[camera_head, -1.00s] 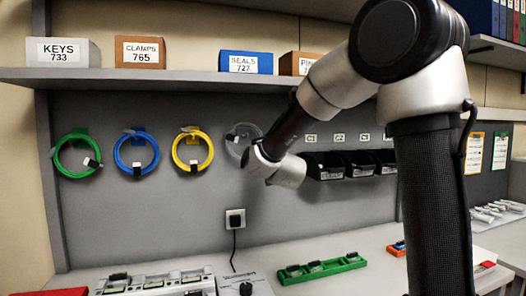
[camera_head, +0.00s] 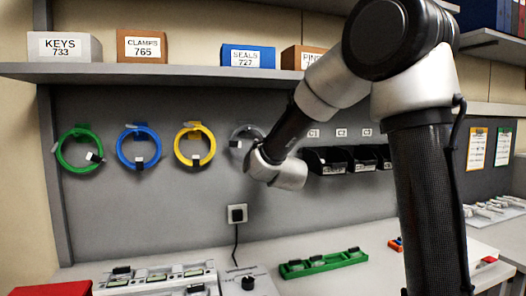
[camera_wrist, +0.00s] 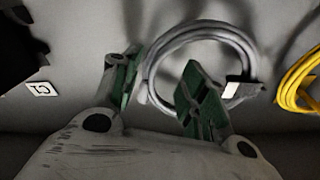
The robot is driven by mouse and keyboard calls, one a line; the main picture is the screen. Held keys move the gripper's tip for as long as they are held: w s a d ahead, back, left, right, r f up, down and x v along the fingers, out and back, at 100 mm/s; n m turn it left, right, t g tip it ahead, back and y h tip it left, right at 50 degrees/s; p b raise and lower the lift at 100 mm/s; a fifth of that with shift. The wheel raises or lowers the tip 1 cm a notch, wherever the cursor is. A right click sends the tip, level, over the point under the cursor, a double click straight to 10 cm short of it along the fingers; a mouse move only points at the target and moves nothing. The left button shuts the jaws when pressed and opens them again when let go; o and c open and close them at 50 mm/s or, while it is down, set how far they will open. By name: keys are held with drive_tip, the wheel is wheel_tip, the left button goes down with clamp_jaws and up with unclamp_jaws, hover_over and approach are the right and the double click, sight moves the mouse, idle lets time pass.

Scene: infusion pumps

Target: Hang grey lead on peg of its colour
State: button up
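The grey lead (camera_head: 235,143) is a coiled loop at the grey back panel, right of the yellow lead (camera_head: 194,145). My arm hides its right part. In the wrist view the grey lead (camera_wrist: 166,48) is a round coil with a pale-labelled dark connector. My gripper (camera_wrist: 162,88) has its two green-padded fingers apart, one on each side of the coil's left strand. The right finger overlaps the inside of the loop. I see no clear grip on the strand. The grey peg is not clearly visible, and I cannot tell whether the coil rests on it.
Green (camera_head: 62,150) and blue (camera_head: 120,147) leads hang to the left. Black bins (camera_head: 326,160) are close on the right. A shelf (camera_head: 190,74) with labelled boxes runs above. A socket (camera_head: 237,213) is below, over a bench with a green tray (camera_head: 322,264).

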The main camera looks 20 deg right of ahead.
drive_tip(key=s+f, duration=0.1)
drive_tip(key=s, duration=1.1)
drive_tip(key=shift+a+f, duration=0.15)
drive_tip(key=shift+a, duration=0.1)
drive_tip(key=s+a+f+n+g+y, duration=0.1)
drive_tip(key=a+f+n+g+y, duration=0.15)
drive_tip(key=f, duration=0.35)
drive_tip(key=s+a+f+n+g+y, duration=0.1)
drive_tip(key=a+f+g, duration=0.25)
drive_tip(key=f, duration=0.25)
drive_tip(key=s+d+f+n+g, duration=0.2)
drive_tip(key=s+f+g, duration=0.3)
drive_tip(key=s, duration=0.4)
drive_tip(key=s+d+r+g+h, duration=0.3)
drive_tip(key=s+d+r+g, duration=0.1)
drive_tip(key=s+d, duration=1)
drive_tip(key=shift+s+d+m, duration=0.2)
drive_tip(key=shift+s+m, duration=0.25)
drive_tip(key=shift+s, duration=1.95)
